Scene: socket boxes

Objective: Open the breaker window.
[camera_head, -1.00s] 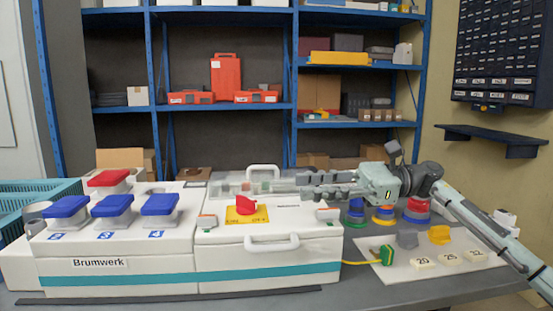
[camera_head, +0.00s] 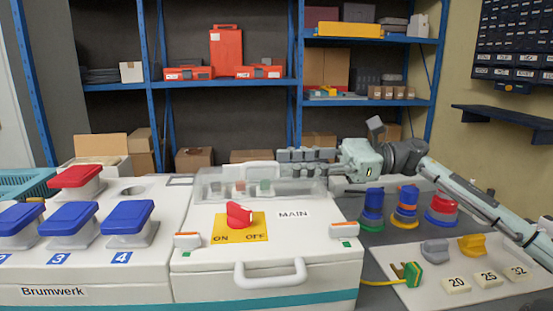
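The breaker window (camera_head: 312,190) is a clear cover on the top rear of the white right-hand box (camera_head: 200,272). It looks closed, with small breakers (camera_head: 240,187) showing through it. My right gripper (camera_head: 284,160) reaches in from the right at the window's rear edge. Its grey fingers point left, just above or behind the cover. I cannot tell whether they touch the cover, or whether they are open or shut. My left gripper is not in view.
A red switch (camera_head: 238,214) on a yellow plate and a white front handle (camera_head: 270,274) stand before the window. Blue-capped sockets (camera_head: 129,217) are at left. Stacked plugs (camera_head: 406,203) and a parts sheet (camera_head: 425,296) lie at right.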

